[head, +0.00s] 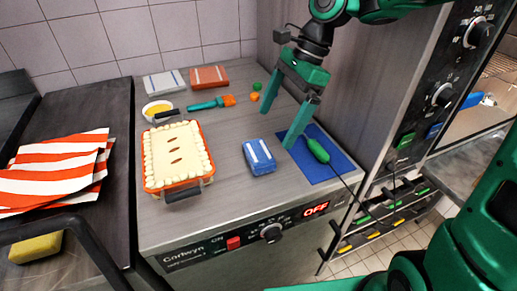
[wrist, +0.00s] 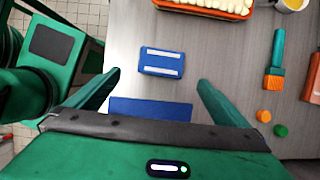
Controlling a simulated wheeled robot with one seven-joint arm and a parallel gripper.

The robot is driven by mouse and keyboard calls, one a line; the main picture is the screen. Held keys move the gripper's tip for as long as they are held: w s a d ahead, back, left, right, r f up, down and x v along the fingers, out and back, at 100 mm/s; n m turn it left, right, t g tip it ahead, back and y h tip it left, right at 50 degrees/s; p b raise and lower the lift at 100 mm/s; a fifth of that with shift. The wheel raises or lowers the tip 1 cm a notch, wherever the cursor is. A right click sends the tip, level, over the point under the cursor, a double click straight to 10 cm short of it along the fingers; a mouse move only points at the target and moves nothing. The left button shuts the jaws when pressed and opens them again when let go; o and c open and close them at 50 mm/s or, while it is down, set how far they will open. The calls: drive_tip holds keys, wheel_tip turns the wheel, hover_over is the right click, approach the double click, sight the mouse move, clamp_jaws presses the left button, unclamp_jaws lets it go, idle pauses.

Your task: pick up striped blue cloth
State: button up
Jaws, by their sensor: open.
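The striped blue cloth (head: 259,156) is a folded blue block with white stripes on the grey counter, right of the orange baking dish. It also shows in the wrist view (wrist: 162,62), ahead of the fingertips and between their lines. My gripper (head: 285,122) is open and empty, above the counter near the blue mat, behind and right of the cloth in the head view. Its two green fingers show spread apart in the wrist view (wrist: 160,82). Nothing is between them in contact.
A blue mat (head: 330,167) with a green-handled tool (head: 317,149) lies right of the cloth. An orange dish (head: 207,163) stands left. Grey (head: 164,84) and red (head: 209,77) folded cloths lie at the back. A panelled wall unit (head: 400,90) borders the right.

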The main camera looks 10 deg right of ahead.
sight(259, 150)
drive_tip(key=x, duration=0.5)
drive_tip(key=shift+w+a, duration=0.1)
drive_tip(key=shift+a, duration=0.15)
drive_tip(key=shift+x, duration=2.85)
drive_tip(key=shift+a, duration=0.2)
drive_tip(key=c, duration=1.1)
